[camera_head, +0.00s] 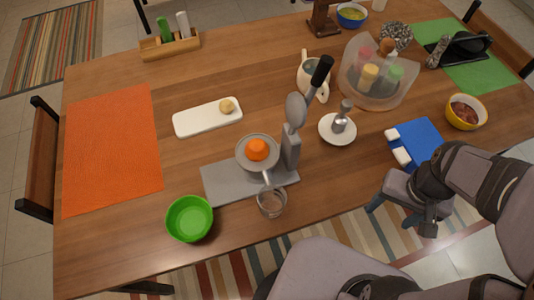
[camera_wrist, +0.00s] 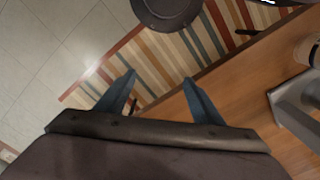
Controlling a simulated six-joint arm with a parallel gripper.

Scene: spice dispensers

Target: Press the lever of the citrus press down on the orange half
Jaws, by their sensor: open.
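The grey citrus press (camera_head: 291,147) stands on a flat grey base near the table's front edge. Its lever is raised and tilted up to the right, ending in a black handle (camera_head: 321,71). The orange half (camera_head: 257,149) sits in the round cup of the press, under no pressing part. A small clear glass (camera_head: 271,202) stands below the spout. My gripper (camera_head: 401,211) is at the front right, apart from the press. In the wrist view my gripper (camera_wrist: 158,88) has its two blue fingers spread with nothing between them. Part of the press base (camera_wrist: 292,112) shows at the right edge there.
A green bowl (camera_head: 189,218) stands left of the press base. A white saucer with a metal tool (camera_head: 338,129) stands close right of the lever, and a teapot (camera_head: 312,78) close behind. A blue cloth (camera_head: 417,143) lies near my gripper. An orange mat (camera_head: 112,147) is at left.

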